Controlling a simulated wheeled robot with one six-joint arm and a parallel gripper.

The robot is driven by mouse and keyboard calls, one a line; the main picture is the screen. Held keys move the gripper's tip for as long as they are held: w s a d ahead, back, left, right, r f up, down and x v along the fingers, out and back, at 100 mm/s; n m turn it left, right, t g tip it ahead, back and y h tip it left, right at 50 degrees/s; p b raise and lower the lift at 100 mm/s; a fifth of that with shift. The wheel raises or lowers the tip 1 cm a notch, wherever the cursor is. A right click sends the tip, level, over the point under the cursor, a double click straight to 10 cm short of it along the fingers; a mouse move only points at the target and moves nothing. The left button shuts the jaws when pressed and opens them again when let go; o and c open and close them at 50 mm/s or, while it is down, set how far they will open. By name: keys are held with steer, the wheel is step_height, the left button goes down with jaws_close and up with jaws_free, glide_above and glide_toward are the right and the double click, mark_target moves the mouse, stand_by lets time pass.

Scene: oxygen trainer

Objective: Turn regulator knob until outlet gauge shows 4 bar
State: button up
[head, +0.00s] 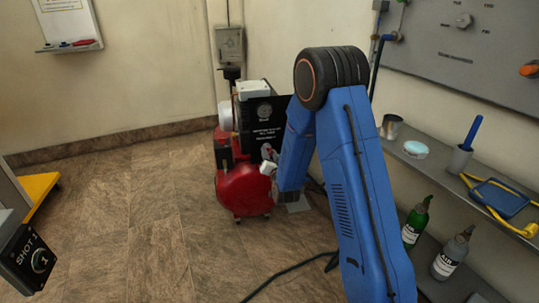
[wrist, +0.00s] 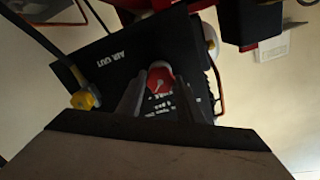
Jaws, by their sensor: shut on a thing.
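The regulator knob (wrist: 160,77) shows in the wrist view as a small red rounded part with a pale mark, at a black panel (wrist: 112,58) lettered "AIR OUT". My gripper (wrist: 160,88) has a grey finger on each side of it and is shut on it. In the head view the red compressor (head: 243,190) stands on the floor with a black lettered panel (head: 262,122). My blue arm reaches to its right side and hides part of it. I cannot make out the outlet gauge or its reading in either view.
A yellow fitting (wrist: 86,98) with a dark hose is left of my fingers in the wrist view. In the head view a shelf with bottles (head: 415,222) is at the right. A black cable (head: 290,268) lies on the floor. The floor at left is mostly clear.

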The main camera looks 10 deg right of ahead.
stand_by(0.4)
steer(key=o, duration=1.1)
steer(key=shift+c, duration=0.2)
